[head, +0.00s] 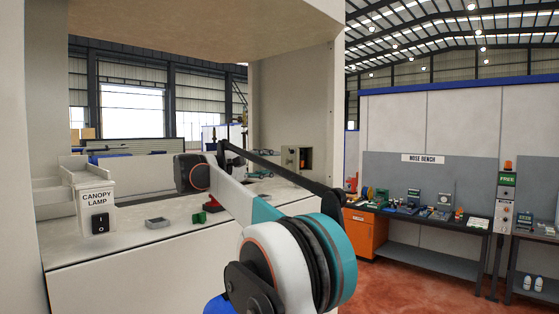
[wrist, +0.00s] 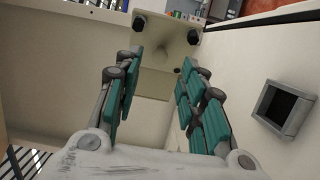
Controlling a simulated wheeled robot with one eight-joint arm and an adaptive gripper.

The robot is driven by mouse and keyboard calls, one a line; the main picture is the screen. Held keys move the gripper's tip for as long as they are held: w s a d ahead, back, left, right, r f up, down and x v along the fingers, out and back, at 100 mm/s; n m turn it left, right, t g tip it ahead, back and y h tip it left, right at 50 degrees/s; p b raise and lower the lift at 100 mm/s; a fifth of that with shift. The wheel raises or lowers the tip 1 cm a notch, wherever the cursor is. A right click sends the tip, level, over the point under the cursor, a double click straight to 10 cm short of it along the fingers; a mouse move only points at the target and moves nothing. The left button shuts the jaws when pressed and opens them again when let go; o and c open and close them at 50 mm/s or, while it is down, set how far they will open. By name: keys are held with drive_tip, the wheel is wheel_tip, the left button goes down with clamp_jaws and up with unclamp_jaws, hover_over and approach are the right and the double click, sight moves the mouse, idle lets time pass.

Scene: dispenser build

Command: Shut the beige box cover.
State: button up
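The beige box (head: 306,169) is on the right inner wall of the booth in the head view. Its cover (head: 290,158) appears to stand open on the left side, with a dark interior and a bit of orange showing at the right. My gripper (wrist: 160,65) is open in the wrist view, its teal-padded fingers apart with nothing held. A beige panel with dark round parts at its upper corners (wrist: 165,38) shows beyond the fingertips; I cannot tell whether it belongs to the box.
A switch box labelled CANOPY LAMP (head: 98,205) stands at the left of the white counter. The Nose Bench (head: 440,225) stands at right.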

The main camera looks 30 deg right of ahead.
sight(293, 162)
drive_tip(key=d, duration=0.4)
drive_tip(key=shift+d+p, duration=0.1)
drive_tip(key=shift+p, duration=0.3)
drive_tip(key=shift+w, duration=0.1)
clamp_jaws()
